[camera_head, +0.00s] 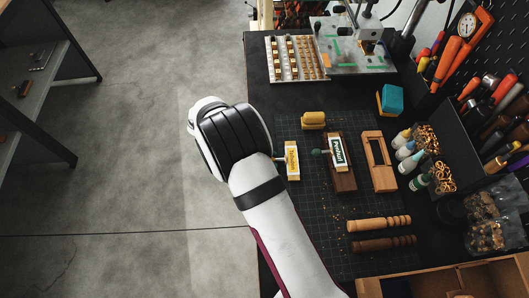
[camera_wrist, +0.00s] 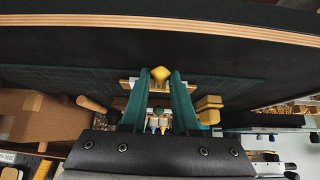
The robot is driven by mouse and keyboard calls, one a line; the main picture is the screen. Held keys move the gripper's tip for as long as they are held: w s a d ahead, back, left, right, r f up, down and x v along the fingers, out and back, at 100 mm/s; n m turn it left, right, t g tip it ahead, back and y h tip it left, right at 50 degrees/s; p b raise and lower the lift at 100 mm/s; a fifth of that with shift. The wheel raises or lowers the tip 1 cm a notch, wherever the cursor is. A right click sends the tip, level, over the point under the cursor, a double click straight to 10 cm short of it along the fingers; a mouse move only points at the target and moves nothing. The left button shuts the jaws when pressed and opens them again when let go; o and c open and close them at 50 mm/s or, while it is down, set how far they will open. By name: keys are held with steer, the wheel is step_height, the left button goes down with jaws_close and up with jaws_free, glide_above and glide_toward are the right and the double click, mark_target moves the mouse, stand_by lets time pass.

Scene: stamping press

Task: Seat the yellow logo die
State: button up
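The yellow logo die (camera_head: 292,160) lies on the dark cutting mat, with a light body, a yellow lettered face and a small knob on its left side. In the wrist view, its yellow knob (camera_wrist: 160,73) shows at the tips of my gripper (camera_wrist: 160,76). The two green fingers stand apart on either side of the knob, with no clear contact. In the head view my wrist hides the fingers.
The stamping press (camera_head: 357,52) stands at the back, beside a tray of type (camera_head: 296,58). A yellow block (camera_head: 314,120) lies behind the die. Turned handles (camera_head: 379,223), bottles (camera_head: 405,150) and a tool rack (camera_head: 482,110) crowd the right and front.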

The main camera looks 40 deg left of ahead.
jaws_close()
steer(key=shift+r, duration=2.55)
